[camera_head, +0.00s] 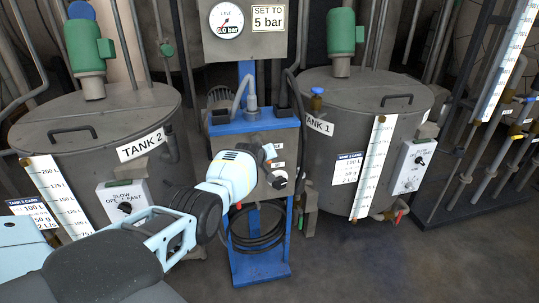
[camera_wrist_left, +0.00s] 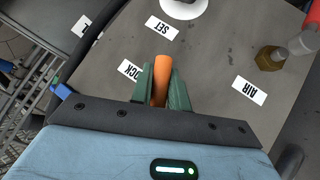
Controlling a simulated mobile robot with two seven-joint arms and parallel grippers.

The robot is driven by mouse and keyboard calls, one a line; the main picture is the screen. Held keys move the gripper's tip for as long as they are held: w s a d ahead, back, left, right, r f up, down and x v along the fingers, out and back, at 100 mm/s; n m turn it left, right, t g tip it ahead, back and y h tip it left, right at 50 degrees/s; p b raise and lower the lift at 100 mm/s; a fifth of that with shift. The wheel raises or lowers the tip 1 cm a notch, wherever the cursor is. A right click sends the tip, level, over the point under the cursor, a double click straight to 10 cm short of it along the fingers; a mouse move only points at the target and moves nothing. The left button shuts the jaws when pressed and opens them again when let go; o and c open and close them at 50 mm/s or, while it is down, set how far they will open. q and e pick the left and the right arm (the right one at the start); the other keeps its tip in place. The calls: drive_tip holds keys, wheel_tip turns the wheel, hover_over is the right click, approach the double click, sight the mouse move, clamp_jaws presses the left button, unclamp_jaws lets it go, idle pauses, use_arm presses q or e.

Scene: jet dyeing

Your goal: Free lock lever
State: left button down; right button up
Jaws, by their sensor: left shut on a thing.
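My left arm comes in from the left in the head view, and its gripper (camera_head: 272,168) is at the front of the grey box on the blue stand. In the left wrist view the gripper's green fingers (camera_wrist_left: 161,90) are shut on an orange lever (camera_wrist_left: 161,78), one finger on each side. The lever stands at a partly covered label (camera_wrist_left: 130,70) that reads "LOCK", upside down, on the grey panel (camera_wrist_left: 215,45). The lever cannot be made out in the head view. My right gripper is not in view.
The blue stand (camera_head: 262,272) carries a gauge panel (camera_head: 275,40) marked "SET TO 5 bar"; its dial reads about 0.0 bar. Tank 2 (camera_head: 110,110) is left and Tank 1 (camera_head: 345,95) right. A brass fitting (camera_wrist_left: 270,58) sits near the "AIR" label. Floor is clear at lower right.

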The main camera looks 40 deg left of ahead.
use_arm(q)
drive_tip(key=shift+s+a+f+m+g+y, duration=0.2)
drive_tip(key=shift+s+a+m+g+y, duration=0.15)
drive_tip(key=shift+g, duration=0.25)
drive_tip(key=shift+s+a+f+m+g+y+b, duration=0.1)
drive_tip(key=shift+s+a+m+g+y+b, duration=0.25)
drive_tip(key=shift+g, duration=0.2)
drive_tip(key=shift+s+a+f+m+g+y+b, duration=0.1)
drive_tip(key=shift+s+m+g+y+b, duration=0.15)
drive_tip(key=shift+m+g+y, duration=0.25)
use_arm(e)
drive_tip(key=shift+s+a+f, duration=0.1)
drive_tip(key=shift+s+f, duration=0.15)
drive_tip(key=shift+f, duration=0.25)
use_arm(q)
drive_tip(key=c, duration=1.4)
unclamp_jaws()
drive_tip(key=shift+o, duration=0.3)
drive_tip(key=shift+r, duration=0.1)
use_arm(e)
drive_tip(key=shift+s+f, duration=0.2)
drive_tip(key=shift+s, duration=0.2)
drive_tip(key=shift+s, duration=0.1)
